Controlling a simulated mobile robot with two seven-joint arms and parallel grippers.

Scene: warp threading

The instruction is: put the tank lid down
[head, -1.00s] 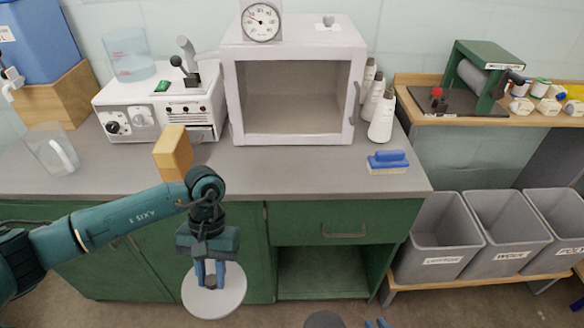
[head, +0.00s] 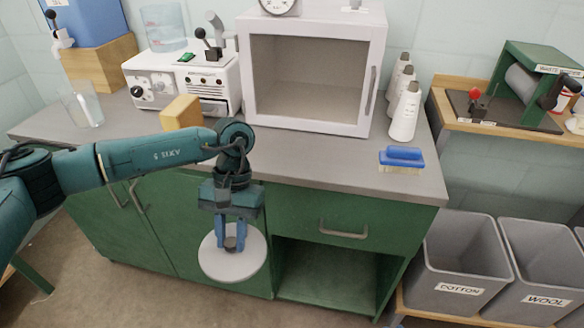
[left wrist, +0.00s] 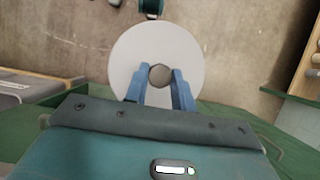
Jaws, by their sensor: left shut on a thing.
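The tank lid (head: 217,265) is a round pale disc with a dark knob at its centre. My left gripper (head: 233,243) is shut on the knob and holds the lid in the air in front of the green cabinet, below the counter top. In the left wrist view the lid (left wrist: 190,50) lies beyond the two blue fingers of my left gripper (left wrist: 160,82), with brown floor behind it. My right gripper is not in view.
The grey counter (head: 290,155) carries a white glass-fronted cabinet (head: 310,75), a machine with knobs (head: 180,85), a yellow block (head: 181,112), a clear jug (head: 83,105), white bottles (head: 405,115) and a blue brush (head: 402,157). Grey bins (head: 460,255) stand at the right. The counter's front strip is mostly clear.

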